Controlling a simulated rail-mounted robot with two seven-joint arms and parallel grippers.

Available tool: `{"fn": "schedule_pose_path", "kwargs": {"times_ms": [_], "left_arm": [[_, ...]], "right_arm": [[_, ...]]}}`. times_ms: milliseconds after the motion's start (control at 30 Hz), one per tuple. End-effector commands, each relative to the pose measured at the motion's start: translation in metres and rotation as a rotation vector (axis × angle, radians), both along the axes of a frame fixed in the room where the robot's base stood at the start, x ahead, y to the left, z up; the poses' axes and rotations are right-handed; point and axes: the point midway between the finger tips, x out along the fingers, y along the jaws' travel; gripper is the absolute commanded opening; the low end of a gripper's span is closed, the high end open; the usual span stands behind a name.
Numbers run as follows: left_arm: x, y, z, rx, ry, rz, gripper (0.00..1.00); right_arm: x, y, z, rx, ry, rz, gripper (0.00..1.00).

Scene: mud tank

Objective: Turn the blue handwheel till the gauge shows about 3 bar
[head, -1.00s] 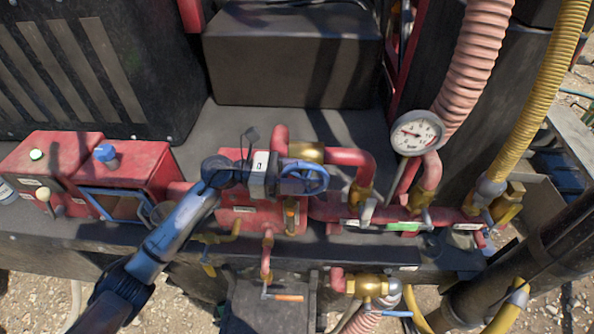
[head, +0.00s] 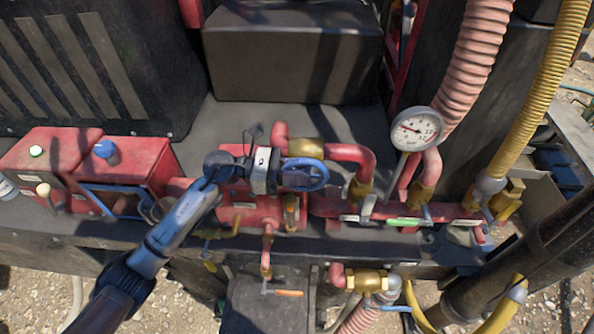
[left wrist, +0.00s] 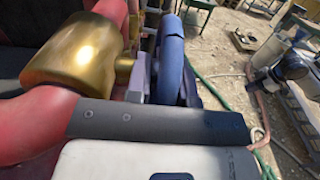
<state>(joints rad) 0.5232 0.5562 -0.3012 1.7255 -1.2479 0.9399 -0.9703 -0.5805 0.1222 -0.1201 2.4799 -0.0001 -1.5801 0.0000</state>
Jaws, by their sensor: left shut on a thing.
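The blue handwheel (head: 318,176) sits in front of the brass valve body on the red pipework, in the middle of the head view. My left gripper (head: 284,174) reaches it from the left and is shut on its rim. In the left wrist view the blue rim (left wrist: 172,58) stands just beyond the dark gripper part (left wrist: 160,122); the fingertips are hidden there. The round white gauge (head: 417,129) is to the right of the wheel. Its needle points to the left, on the low side of the dial; the exact value is too small to read. My right gripper is not in view.
The brass valve body (head: 305,149) and a red pipe (head: 350,153) are close behind the wheel. A green-handled lever (head: 403,222) and an orange-handled lever (head: 289,293) lie to the right and below. A red box with a blue knob (head: 104,150) stands at the left.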

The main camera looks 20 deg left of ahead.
Motion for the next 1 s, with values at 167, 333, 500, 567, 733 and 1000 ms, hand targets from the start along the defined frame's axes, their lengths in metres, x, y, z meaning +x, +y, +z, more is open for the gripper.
{"fn": "schedule_pose_path", "kwargs": {"times_ms": [167,333,500,567,733,1000], "left_arm": [[0.0003,-0.0002,0.0032,0.106,0.032,-0.001,0.00],[0.0001,-0.0012,0.0026,0.156,0.057,-0.001,0.00],[0.0000,-0.0013,0.0024,0.157,0.058,-0.001,0.00],[0.0000,-0.0013,0.0025,0.156,0.058,-0.001,0.00],[0.0001,-0.0013,0.0025,0.156,0.058,-0.001,0.35],[0.0002,-0.0013,0.0025,0.155,0.056,0.000,0.47]], "right_arm": [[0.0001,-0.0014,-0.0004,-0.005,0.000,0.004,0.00],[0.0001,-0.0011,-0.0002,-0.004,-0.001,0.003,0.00],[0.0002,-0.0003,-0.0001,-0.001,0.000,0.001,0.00],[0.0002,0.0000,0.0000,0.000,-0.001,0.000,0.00],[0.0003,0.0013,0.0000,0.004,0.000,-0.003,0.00],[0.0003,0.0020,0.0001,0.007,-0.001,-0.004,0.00]]}}
